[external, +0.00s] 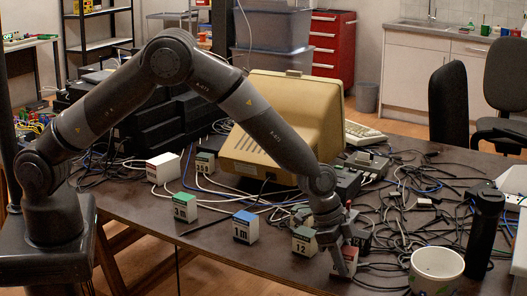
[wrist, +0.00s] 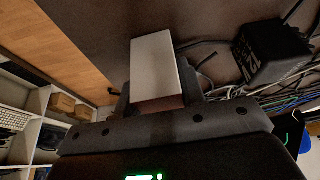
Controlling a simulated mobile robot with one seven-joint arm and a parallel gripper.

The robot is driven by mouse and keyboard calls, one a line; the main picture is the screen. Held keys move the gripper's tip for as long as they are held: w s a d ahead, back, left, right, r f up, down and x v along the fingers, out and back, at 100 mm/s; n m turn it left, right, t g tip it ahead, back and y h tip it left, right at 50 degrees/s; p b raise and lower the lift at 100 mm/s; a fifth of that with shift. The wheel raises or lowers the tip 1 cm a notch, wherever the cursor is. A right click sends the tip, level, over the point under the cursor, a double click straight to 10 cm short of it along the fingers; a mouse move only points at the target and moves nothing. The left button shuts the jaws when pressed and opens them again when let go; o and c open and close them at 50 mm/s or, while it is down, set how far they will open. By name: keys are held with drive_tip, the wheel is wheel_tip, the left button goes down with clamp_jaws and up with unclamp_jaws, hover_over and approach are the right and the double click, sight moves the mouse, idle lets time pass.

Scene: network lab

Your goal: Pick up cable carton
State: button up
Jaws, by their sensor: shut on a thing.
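A small white carton with a reddish face (external: 347,263) stands at the front of the dark table, under the end of my arm. My gripper (external: 335,262) points down and is shut on this carton. In the wrist view the carton's pale top and brownish-red side (wrist: 156,66) show between my gripper's fingers (wrist: 156,95). The fingers hide part of it. I cannot tell whether it is clear of the table. Similar cartons stand nearby: a green-marked one reading 12 (external: 304,242), a blue one reading 1 m (external: 245,228) and a green one reading 3 m (external: 185,207).
A beige monitor (external: 285,120) stands behind my forearm. A red-topped carton (external: 163,168) sits farther back left. Loose cables (external: 410,200) cover the table's right side, with a white mug (external: 436,270) and a dark cylinder (external: 483,235). The front left tabletop is mostly bare.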

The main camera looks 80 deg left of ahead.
drive_tip(key=shift+c, duration=1.4)
